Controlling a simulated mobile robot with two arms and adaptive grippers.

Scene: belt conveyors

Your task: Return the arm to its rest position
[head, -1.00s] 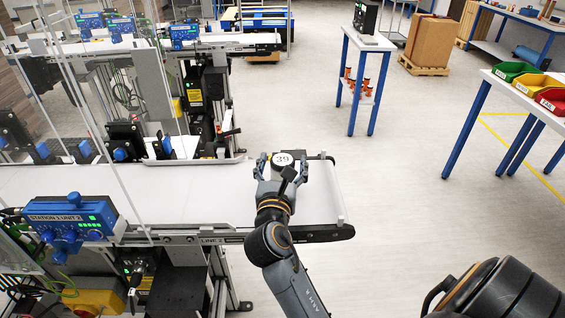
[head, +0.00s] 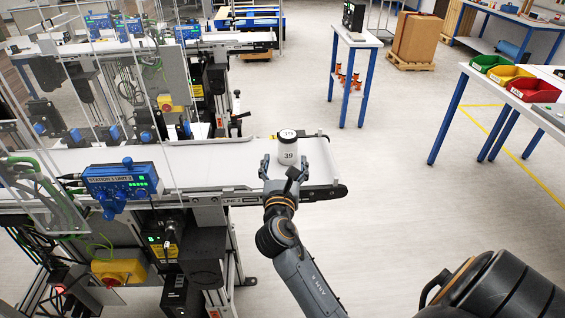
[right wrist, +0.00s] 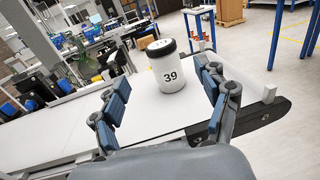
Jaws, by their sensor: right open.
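A white jar with a dark lid, marked 39 (head: 288,153), stands upright on the end of the white conveyor belt (head: 225,170). My right gripper (head: 284,168) is open and empty on the near side of the jar, its two fingers spread apart. In the right wrist view the jar (right wrist: 171,72) stands beyond the open fingers (right wrist: 165,98), with clear belt between them. My left gripper is in neither current view.
A blue station box (head: 122,182) sits at the belt's near edge on the left, with clear panels around it. A small blue-legged table (head: 355,40) and a table with coloured bins (head: 495,98) stand to the right. The floor between is free.

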